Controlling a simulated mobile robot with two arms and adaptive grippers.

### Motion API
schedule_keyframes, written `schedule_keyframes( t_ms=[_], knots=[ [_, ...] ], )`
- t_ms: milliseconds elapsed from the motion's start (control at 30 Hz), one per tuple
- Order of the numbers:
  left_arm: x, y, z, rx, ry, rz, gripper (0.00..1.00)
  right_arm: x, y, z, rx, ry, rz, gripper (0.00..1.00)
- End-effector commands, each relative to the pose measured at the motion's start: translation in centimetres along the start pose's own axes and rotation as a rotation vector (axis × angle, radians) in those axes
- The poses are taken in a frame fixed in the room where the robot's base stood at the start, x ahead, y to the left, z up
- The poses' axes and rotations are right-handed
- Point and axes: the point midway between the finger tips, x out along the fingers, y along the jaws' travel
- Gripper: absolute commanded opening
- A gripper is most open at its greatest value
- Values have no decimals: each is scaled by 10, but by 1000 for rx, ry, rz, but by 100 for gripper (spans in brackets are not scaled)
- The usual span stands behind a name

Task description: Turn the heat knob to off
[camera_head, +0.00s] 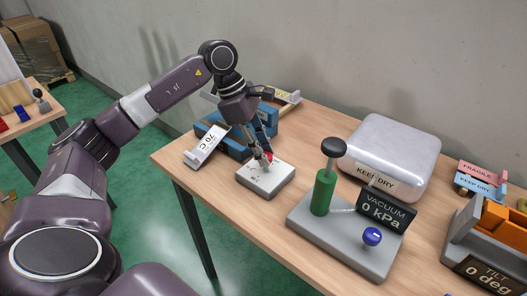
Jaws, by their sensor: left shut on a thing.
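A small light grey control box (262,186) sits on the wooden table, with small dark marks on its top face. A red knob (270,155) shows partly between the fingers at the top of the box. My left gripper (264,158) reaches down from above and is shut on the knob. Its fingers hide most of the knob, so I cannot read its setting. My right gripper is not in view.
A grey base (305,226) with a green pump, a blue knob and a VACUUM 0 kPa sign (384,209) stands right of the box. Behind it is a silver case (392,148). An orange TILT device (495,225) is far right. Table is clear in front of the box.

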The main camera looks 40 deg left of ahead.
Motion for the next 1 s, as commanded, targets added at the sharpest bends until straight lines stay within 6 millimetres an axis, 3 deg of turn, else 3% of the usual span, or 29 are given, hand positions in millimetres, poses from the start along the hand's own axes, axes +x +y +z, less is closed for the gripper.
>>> schedule_keyframes(
  t_ms=[600, 1000],
  knots=[
    [-1, 5, 2, 525, -1, -213, 1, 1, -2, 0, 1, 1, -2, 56],
    [0, 6, 2, 734, 2, -300, 1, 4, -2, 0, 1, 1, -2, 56]
  ],
)
